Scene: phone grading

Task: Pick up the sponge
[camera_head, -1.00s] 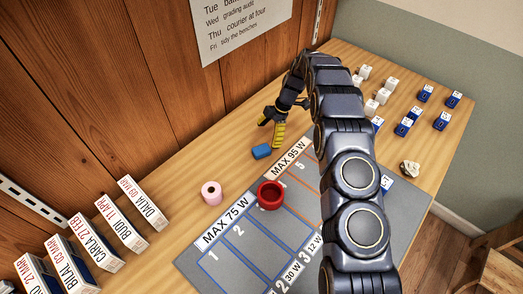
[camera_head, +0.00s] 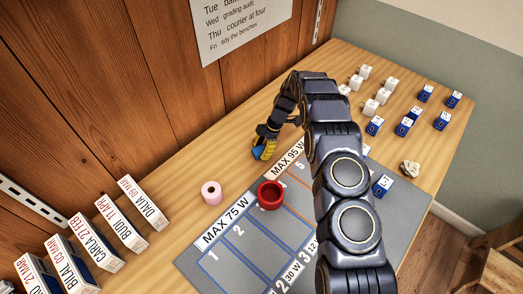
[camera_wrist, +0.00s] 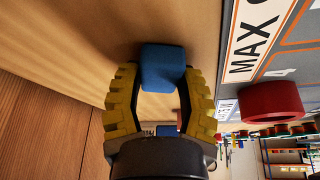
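The sponge is a small blue block (camera_wrist: 163,68) between the two yellow ridged fingers of my gripper (camera_wrist: 162,76) in the wrist view. One finger stands on each side of it, very near its sides. I cannot tell whether they touch or press it. In the head view my gripper (camera_head: 264,149) is down at the sponge's place on the wooden table, and its fingers cover most of the sponge (camera_head: 257,152). The sponge appears to rest on the table.
Labelled boxes (camera_head: 122,222) line the left. White and blue items (camera_head: 407,127) and a crumpled lump (camera_head: 410,168) are at the right. The wooden wall is close behind my gripper.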

